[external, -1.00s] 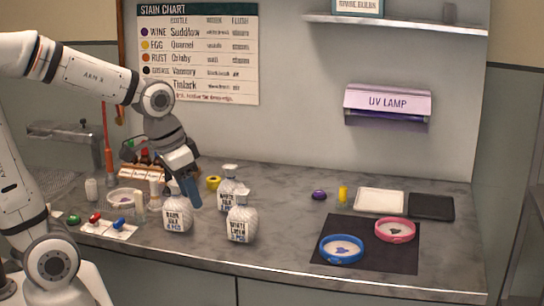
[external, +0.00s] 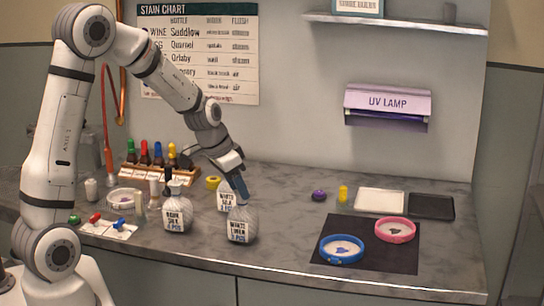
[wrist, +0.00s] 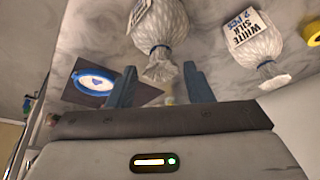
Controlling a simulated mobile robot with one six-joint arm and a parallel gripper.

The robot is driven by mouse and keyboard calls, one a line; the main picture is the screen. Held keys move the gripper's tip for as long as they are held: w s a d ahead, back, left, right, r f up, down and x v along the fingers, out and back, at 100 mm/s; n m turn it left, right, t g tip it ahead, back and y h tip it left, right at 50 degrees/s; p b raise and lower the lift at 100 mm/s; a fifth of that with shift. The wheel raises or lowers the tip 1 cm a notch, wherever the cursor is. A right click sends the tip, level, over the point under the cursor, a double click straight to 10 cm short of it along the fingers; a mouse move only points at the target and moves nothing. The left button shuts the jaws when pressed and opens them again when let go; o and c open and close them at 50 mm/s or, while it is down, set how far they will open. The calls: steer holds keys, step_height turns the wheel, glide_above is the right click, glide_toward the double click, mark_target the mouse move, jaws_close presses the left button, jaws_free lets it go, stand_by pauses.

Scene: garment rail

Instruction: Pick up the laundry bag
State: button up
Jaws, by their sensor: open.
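Three white, tied laundry bags with printed tags stand on the bench. The front right one, whose tag appears to read white linen (external: 241,228), is directly under my gripper (external: 240,195). In the wrist view my gripper (wrist: 160,70) is open, with its blue fingers on either side of this bag's neck and the bag (wrist: 164,22) just beyond. I cannot tell whether the fingers touch it. The white silk bag (external: 224,201) stands behind, partly hidden by my gripper; it also shows in the wrist view (wrist: 262,50).
A yellow ring (external: 213,182) lies behind the bags. A rack of dropper bottles (external: 158,174) and small dishes crowd the left. A black mat (external: 350,263) with blue and pink hoops lies to the right. The bench between bags and mat is clear.

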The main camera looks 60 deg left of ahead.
mark_target(242, 211)
steer(key=x, duration=0.4)
steer(key=shift+s+f+p, duration=0.1)
steer(key=shift+f+p, duration=0.1)
steer(key=shift+p, duration=0.15)
steer(key=shift+a, duration=0.1)
steer(key=shift+c, duration=0.6)
jaws_close()
